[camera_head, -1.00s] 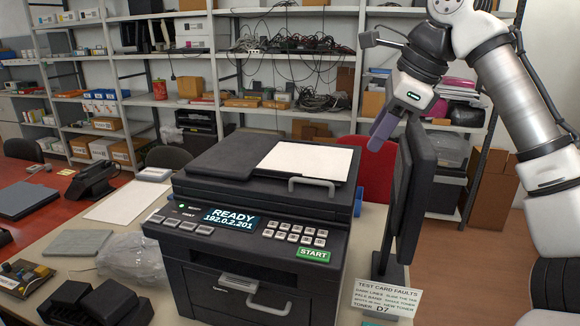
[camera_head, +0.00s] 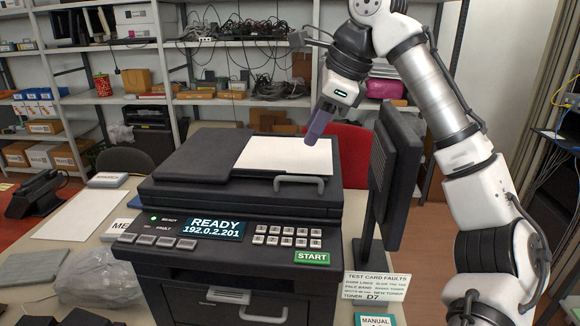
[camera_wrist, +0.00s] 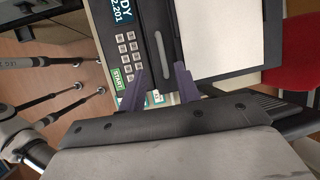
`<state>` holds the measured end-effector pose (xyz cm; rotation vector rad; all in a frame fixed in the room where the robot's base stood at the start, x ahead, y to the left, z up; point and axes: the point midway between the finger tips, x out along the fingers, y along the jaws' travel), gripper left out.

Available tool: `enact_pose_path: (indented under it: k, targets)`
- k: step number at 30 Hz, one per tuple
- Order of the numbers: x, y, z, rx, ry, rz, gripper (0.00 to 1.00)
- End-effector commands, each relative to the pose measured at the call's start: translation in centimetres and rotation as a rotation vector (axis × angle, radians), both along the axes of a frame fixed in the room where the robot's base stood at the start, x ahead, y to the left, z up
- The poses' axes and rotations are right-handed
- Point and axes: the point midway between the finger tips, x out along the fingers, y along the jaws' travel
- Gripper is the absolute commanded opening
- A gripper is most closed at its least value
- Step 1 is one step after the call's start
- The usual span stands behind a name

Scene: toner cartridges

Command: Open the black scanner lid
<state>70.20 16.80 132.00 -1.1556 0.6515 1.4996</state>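The black scanner lid (camera_head: 195,158) is shut flat on top of the black machine. A white sheet (camera_head: 285,154) lies on it, and a grey bar handle (camera_head: 299,181) is at its front edge. In the wrist view the handle (camera_wrist: 161,62) shows beside the sheet. My gripper (camera_head: 312,138) appears over the right part of the sheet, above and behind the handle in the picture. No contact with the handle shows.
A black monitor (camera_head: 391,165) stands just right of the machine, close to my arm. A clear plastic bag (camera_head: 95,282) lies left. A red chair (camera_head: 352,150) stands behind.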

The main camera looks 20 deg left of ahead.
Motion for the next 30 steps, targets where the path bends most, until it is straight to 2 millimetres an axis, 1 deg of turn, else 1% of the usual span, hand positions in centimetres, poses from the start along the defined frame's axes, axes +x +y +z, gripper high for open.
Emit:
enact_pose_path:
  k: [3,9,15,21,28,29,30]
  targets:
    - [0.1,1.1,-2.4,-0.001,0.003,0.002,0.32]
    - [0.4,2.8,-6.1,-0.002,0.002,0.001,0.32]
    - [0.5,4.0,-8.8,-0.001,0.002,0.0,0.32]
    - [0.6,4.5,-9.8,-0.001,0.0,0.0,0.32]
    - [0.6,4.5,-9.9,0.0,0.0,0.0,0.32]
    - [0.6,4.5,-9.9,0.0,0.0,0.0,0.31]
    - [0.6,4.5,-9.9,0.0,0.001,0.0,0.26]
